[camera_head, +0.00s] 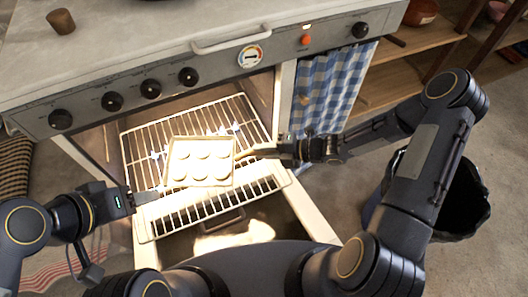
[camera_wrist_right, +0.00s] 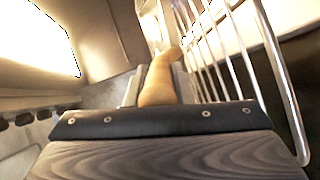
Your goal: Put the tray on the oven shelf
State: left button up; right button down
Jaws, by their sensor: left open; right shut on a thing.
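The tray (camera_head: 176,145) is pale and flat, with several round pale pieces on it. It lies over the wire oven shelf (camera_head: 140,135) in the open oven; I cannot tell whether it touches the wires. My right gripper (camera_head: 272,151), to the right of the tray, is shut on a tan handle-like piece that reaches to the tray's right edge. The right wrist view shows this tan piece (camera_wrist_right: 160,80) between the fingers, with shelf wires (camera_wrist_right: 240,60) close by on the right. My left gripper (camera_head: 150,197) is open and empty, near the shelf's left front edge, below the tray's left corner.
The control panel (camera_head: 220,62) with knobs overhangs the oven opening. A blue checked cloth (camera_head: 330,88) hangs right of the oven. Small bluish glows show around the tray. A dark bin (camera_head: 462,200) stands at the right. A wooden shelf unit (camera_head: 400,75) stands behind it.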

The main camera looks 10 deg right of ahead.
jog(key=shift+f, duration=0.1)
jog(key=c, duration=1.3)
grip_release()
jog(key=shift+o, duration=0.2)
